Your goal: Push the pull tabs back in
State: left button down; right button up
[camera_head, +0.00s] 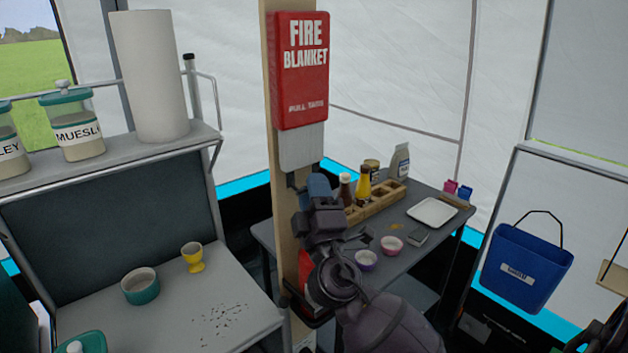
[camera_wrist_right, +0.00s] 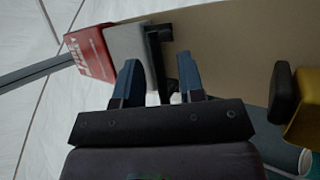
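The red fire blanket box (camera_head: 303,70), lettered "PULL TABS" low on its front, is fixed to a wooden post. A light grey pull-tab piece (camera_head: 302,148) sticks out below the box; I cannot tell one tab from two. In the right wrist view the box (camera_wrist_right: 90,53) and grey piece (camera_wrist_right: 128,52) lie ahead at the upper left. My right gripper (camera_head: 319,183) is just below the grey piece. Its blue fingers (camera_wrist_right: 160,78) stand apart with nothing held. One fingertip overlaps the grey piece's lower end in the wrist view; contact is unclear. My left gripper is not in view.
A dark bracket (camera_wrist_right: 158,55) on the post is near my fingertips. A grey table (camera_head: 285,238) with bottles, bowls and a tray stands behind my right arm. A counter (camera_head: 150,310) with a yellow egg cup (camera_head: 193,262) is at left. A blue bucket (camera_head: 526,262) hangs at right.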

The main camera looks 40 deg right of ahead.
jog(key=shift+w+d+r, duration=0.15)
jog(key=shift+w+r, duration=0.05)
jog(key=shift+w, duration=0.15)
grip_shut()
jog(key=shift+r, duration=0.1)
